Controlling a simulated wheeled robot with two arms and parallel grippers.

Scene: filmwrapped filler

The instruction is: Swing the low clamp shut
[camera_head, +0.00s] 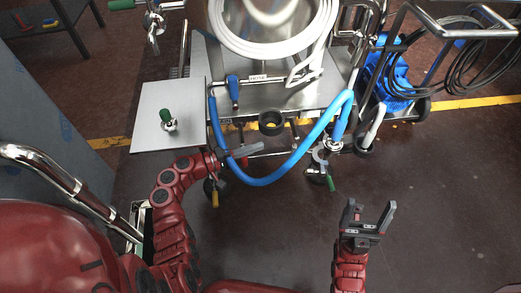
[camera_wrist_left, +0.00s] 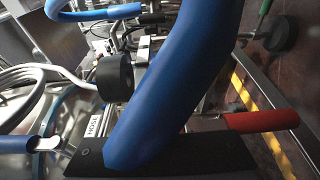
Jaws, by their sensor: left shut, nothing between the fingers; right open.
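In the head view, a metal clamp (camera_head: 320,156) with a green handle (camera_head: 331,183) sits low at the cart's front right, near the lower end of the blue hose (camera_head: 284,170). I cannot tell whether it is open or shut. My left gripper (camera_head: 258,148) is shut and empty at the cart's front edge, beside the hose and left of this clamp. The hose (camera_wrist_left: 180,80) crosses close in front of the left wrist camera and hides much behind it. My right gripper (camera_head: 369,215) is open and empty over bare floor, below and right of the clamp.
Another green-handled fitting (camera_head: 168,119) stands on the white side plate (camera_head: 150,100). A yellow handle (camera_head: 215,198) hangs below my left wrist. A black ring (camera_head: 271,123) is at the cart front. A blue machine (camera_head: 388,75) stands right. Floor at lower right is clear.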

